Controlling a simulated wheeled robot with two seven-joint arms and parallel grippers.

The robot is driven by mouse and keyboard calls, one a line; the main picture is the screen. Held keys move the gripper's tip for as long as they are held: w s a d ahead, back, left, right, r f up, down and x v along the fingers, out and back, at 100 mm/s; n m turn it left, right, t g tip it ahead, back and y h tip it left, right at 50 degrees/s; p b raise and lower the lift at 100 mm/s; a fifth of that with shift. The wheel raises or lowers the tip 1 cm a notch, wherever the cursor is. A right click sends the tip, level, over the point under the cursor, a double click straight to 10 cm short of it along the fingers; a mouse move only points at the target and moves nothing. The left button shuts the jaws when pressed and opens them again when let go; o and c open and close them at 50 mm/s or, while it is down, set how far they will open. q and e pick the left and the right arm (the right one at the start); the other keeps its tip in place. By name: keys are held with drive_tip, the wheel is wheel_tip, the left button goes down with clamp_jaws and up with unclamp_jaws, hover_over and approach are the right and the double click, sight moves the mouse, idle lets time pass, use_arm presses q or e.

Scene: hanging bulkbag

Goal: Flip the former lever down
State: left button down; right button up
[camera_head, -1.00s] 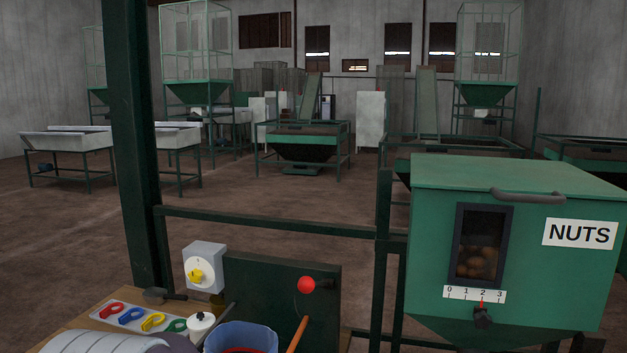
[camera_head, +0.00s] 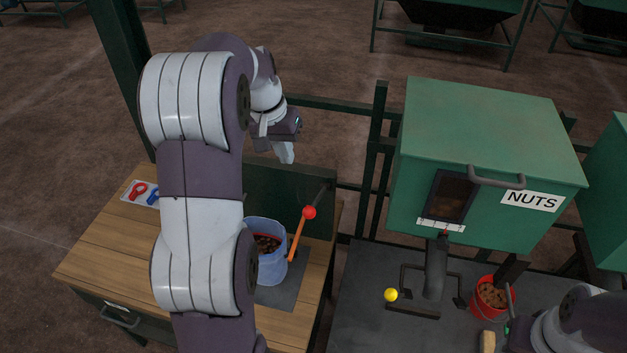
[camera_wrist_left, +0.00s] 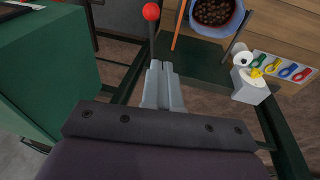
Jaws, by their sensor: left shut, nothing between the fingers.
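A lever with a red ball knob (camera_head: 309,212) on a dark rod juts from the dark green panel (camera_head: 290,183) at the back of the wooden bench. In the left wrist view the red knob (camera_wrist_left: 151,11) is at the top, and its rod runs down toward my fingertips. My left gripper (camera_head: 287,158) is shut and empty, above and behind the panel's top edge. In the wrist view its closed fingers (camera_wrist_left: 160,68) appear close to the rod's base; contact is unclear. My right arm shows at lower right, its gripper out of frame.
A blue bucket (camera_head: 270,270) of nuts stands on the bench (camera_head: 110,255), beside an orange stick (camera_head: 297,240). The green NUTS hopper (camera_head: 480,130) stands right, above a yellow-knobbed lever (camera_head: 391,295) and a red bucket (camera_head: 491,297). A green post (camera_head: 122,70) rises at left.

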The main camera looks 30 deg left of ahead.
wheel_tip(320, 180, down, 6)
drive_tip(key=b, duration=0.6)
use_arm(q)
drive_tip(key=shift+s+d+p+x, duration=0.35)
drive_tip(key=shift+p+x, duration=0.5)
drive_tip(key=shift+x, duration=1.3)
drive_tip(key=shift+s+d+p+x, duration=0.3)
drive_tip(key=shift+p+x, duration=0.6)
drive_tip(key=shift+x, duration=1.3)
drive_tip(key=shift+s+d+p+x, duration=0.35)
drive_tip(key=shift+p+x, duration=0.5)
drive_tip(key=shift+x, duration=1.3)
drive_tip(key=shift+s+a+f, duration=0.1)
use_arm(e)
drive_tip(key=r, duration=0.5)
drive_tip(key=shift+s+d+r, duration=0.1)
drive_tip(key=shift+s+r, duration=0.05)
drive_tip(key=shift+s, duration=0.15)
